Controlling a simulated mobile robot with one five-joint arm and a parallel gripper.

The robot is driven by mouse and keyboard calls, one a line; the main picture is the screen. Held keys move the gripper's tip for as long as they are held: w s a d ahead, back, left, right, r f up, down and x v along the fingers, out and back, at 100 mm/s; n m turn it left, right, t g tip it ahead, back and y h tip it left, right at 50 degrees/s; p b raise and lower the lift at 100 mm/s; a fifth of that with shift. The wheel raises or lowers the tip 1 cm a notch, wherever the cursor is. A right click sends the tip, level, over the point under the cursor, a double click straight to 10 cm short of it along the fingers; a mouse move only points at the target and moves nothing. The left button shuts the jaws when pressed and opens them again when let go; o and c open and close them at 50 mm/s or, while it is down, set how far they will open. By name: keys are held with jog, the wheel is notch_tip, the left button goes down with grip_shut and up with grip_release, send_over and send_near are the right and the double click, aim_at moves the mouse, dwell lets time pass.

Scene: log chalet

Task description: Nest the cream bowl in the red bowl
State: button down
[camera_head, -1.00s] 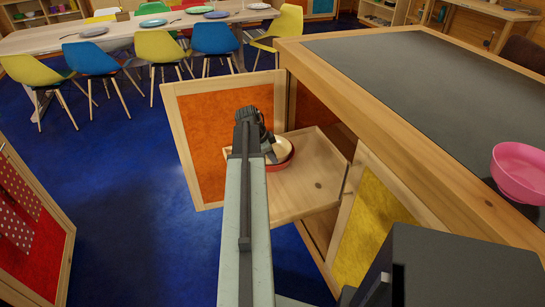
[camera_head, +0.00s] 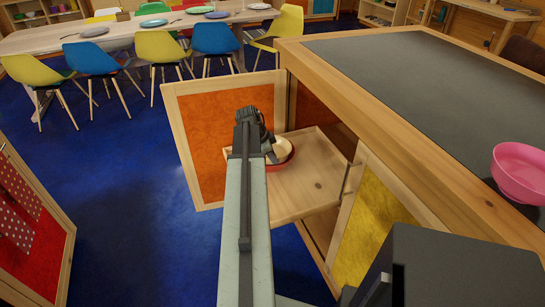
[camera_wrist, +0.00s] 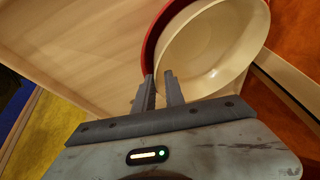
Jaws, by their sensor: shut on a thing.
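The cream bowl (camera_wrist: 215,45) is large in the wrist view, with the red bowl (camera_wrist: 149,52) showing as a rim beside and behind it. In the head view the cream bowl (camera_head: 283,148) sits within the outline of the red bowl (camera_head: 284,165), on a pulled-out wooden shelf. My gripper (camera_wrist: 160,80) is shut on the near rim of the cream bowl. In the head view my gripper (camera_head: 268,150) partly hides both bowls. I cannot tell whether the cream bowl rests on the red bowl's floor.
The pulled-out shelf (camera_head: 305,190) has bare room to the right of the bowls. An open orange door (camera_head: 215,130) stands to its left and a yellow door (camera_head: 370,230) to its right. A pink bowl (camera_head: 520,172) stands on the dark countertop (camera_head: 430,90).

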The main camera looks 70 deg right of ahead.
dwell(0.3)
jog(key=shift+w+a, duration=0.65)
jog(key=shift+w, duration=0.25)
jog(key=c, duration=1.3)
grip_release()
jog(key=p+v, duration=0.7)
jog(key=shift+w+r, duration=0.1)
jog(key=shift+r, duration=0.25)
